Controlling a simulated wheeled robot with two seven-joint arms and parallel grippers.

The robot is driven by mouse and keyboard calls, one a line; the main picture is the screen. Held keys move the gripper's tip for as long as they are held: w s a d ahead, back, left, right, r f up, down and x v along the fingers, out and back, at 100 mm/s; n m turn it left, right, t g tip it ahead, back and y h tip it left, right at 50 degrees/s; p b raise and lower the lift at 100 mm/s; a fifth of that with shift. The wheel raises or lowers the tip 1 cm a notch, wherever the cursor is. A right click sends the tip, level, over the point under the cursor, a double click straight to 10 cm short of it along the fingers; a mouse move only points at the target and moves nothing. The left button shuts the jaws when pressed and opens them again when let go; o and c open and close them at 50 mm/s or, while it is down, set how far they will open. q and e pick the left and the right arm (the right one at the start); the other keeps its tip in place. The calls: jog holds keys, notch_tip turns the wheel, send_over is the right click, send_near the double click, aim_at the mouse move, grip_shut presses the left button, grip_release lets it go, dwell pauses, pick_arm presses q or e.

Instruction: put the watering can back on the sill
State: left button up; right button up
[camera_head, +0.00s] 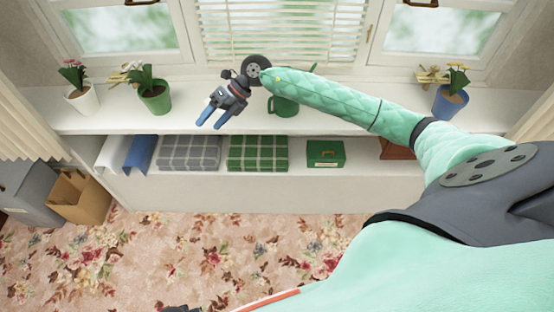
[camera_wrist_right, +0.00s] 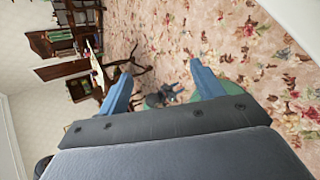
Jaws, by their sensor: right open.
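The green watering can (camera_head: 284,107) stands on the white sill (camera_head: 335,120) in the head view, and my right forearm hides much of it. My right gripper (camera_head: 208,123) is open and empty, with its two blue fingers apart. It is left of the can and apart from it, over the sill's front part. Its open fingers also show in the right wrist view (camera_wrist_right: 163,85), with no can between them. A small dark piece at the bottom edge of the head view may be part of my left arm; its fingers cannot be made out there.
A white pot (camera_head: 83,100) and a green pot (camera_head: 156,98) with plants stand left on the sill, a blue pot (camera_head: 448,102) right. Below are folded plaid cloths (camera_head: 258,153) and a green box (camera_head: 325,153). A cardboard box (camera_head: 80,198) stands on the floor at left.

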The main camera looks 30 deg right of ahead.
jog(key=a+r+m+t+y, duration=0.1)
jog(key=a+m+t+y, duration=0.4)
jog(key=a, duration=0.3)
jog(key=s+d+f+m+t+h, duration=0.25)
jog(key=f+m+h, duration=0.25)
jog(key=f+m, duration=0.3)
jog(key=s+d+f+m+t+h, duration=0.1)
jog(key=d+f+m+t+h, duration=0.4)
jog(key=m, duration=0.4)
jog(key=s+d+f+m+t+h, duration=0.15)
jog(key=f+m+h, duration=0.25)
jog(key=f+m, duration=0.45)
jog(key=s+d+f+m+g+h, duration=0.2)
jog(key=s+f+m+g, duration=0.3)
jog(key=s+f, duration=0.9)
jog(key=s+a+f+g, duration=0.1)
jog(key=s+f+g, duration=0.1)
jog(key=s, duration=0.4)
jog(key=s+a+f+m+g+y, duration=0.1)
jog(key=s+f+g, duration=0.2)
jog(key=s, duration=0.2)
jog(key=s+a+f+g, duration=0.1)
jog(key=s+f+g, duration=0.1)
jog(key=s, duration=0.4)
jog(key=shift+s+f+g+y, duration=0.2)
jog(key=shift+s+g+y, duration=0.15)
jog(key=shift+g, duration=0.15)
